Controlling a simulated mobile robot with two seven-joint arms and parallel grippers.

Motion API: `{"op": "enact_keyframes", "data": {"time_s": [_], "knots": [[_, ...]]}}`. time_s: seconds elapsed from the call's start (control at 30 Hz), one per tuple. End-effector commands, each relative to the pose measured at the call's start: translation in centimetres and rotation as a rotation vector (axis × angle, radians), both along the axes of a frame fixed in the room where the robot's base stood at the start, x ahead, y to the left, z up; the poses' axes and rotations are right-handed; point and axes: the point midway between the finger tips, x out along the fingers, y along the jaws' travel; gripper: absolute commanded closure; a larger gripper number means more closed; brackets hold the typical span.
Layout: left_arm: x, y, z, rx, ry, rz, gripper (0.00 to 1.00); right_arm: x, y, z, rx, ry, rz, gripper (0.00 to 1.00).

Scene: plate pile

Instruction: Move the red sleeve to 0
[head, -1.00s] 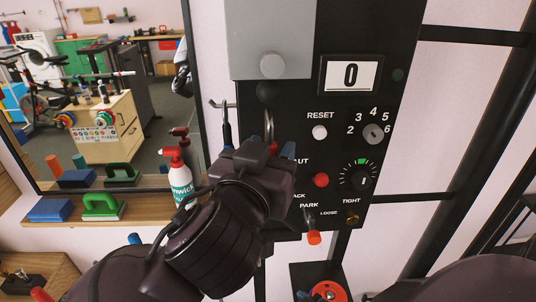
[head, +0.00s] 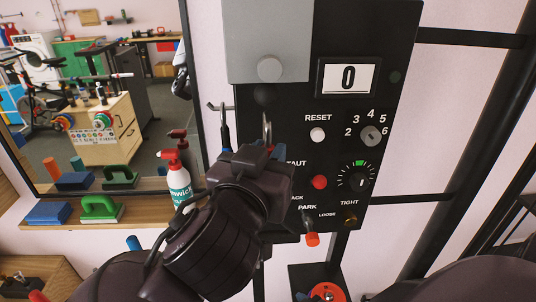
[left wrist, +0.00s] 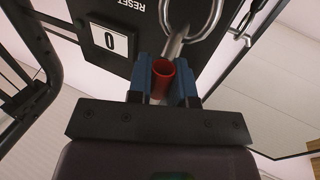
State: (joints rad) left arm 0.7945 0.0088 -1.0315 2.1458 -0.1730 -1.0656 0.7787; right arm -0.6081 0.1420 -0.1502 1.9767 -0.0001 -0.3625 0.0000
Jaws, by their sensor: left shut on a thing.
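The red sleeve (left wrist: 162,78) is a short open-ended tube, seen in the left wrist view between the blue fingertips. My left gripper (left wrist: 163,88) is shut on it. A metal rod with a looped hook (left wrist: 205,18) lies just beyond the sleeve. In the head view my left gripper (head: 262,152) is at the left edge of the black panel (head: 330,145), below the hook, and its wrist hides most of the sleeve. A counter window (head: 348,77) on the panel reads 0. My right gripper is not in view.
A spray bottle (head: 179,178) stands left of my arm on the shelf.

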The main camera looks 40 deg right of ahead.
Motion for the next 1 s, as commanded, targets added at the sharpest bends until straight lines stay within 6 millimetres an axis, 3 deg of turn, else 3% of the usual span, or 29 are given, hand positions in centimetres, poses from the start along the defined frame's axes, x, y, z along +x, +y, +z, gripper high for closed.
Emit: {"op": "enact_keyframes", "data": {"time_s": [1.0], "knots": [[0.0, 0.0, 1.8, -0.001, 0.000, -0.001, 1.00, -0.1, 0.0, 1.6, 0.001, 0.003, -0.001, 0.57]]}}
